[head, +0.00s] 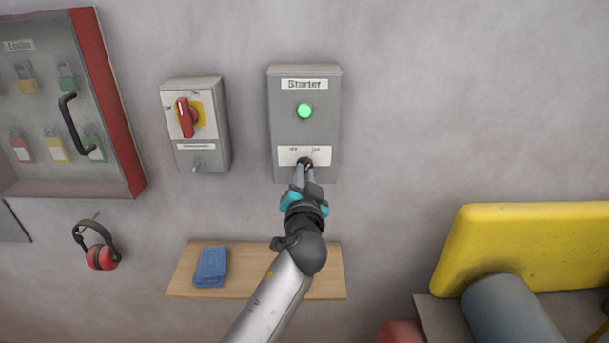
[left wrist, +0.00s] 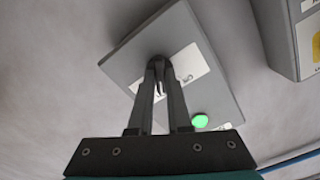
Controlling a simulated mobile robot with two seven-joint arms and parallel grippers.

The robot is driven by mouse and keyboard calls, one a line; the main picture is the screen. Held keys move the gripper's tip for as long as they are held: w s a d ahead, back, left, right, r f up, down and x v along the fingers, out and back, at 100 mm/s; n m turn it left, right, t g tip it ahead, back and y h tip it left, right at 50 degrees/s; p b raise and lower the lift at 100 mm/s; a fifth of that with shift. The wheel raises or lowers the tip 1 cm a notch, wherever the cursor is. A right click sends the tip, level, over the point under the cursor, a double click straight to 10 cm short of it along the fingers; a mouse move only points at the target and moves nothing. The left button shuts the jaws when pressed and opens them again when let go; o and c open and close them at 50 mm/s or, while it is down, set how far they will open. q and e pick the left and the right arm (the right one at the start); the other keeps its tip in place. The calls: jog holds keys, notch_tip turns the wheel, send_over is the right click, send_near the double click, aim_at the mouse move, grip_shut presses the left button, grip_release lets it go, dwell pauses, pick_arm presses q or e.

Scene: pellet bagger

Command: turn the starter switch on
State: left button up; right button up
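The starter box (head: 281,131) is a grey box on the wall, labelled "Starter", with a lit green lamp (head: 305,111). The starter switch (head: 306,161) is a small dark knob on the white plate low on the box, mostly hidden by my fingertips. My left gripper (head: 305,167) reaches up to it from below. In the left wrist view my left gripper's fingers (left wrist: 158,68) come together at the tips around the dark switch. The box (left wrist: 140,55) appears tilted there, with the green lamp (left wrist: 200,121) nearer the palm. My right gripper is out of view.
A grey box with a red rotary handle (head: 184,117) hangs left of the starter box. A padlock cabinet (head: 120,110) is at the far left, above red earmuffs (head: 100,256). A wooden shelf (head: 185,278) with blue cloths (head: 210,267) sits below. Yellow machinery (head: 530,240) stands at lower right.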

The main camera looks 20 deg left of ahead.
pick_arm(q)
jog(key=o, duration=0.5)
jog(key=shift+c, duration=0.2)
jog(key=shift+s, duration=0.15)
jog(key=b+v, duration=0.2)
jog(key=v, duration=1.3)
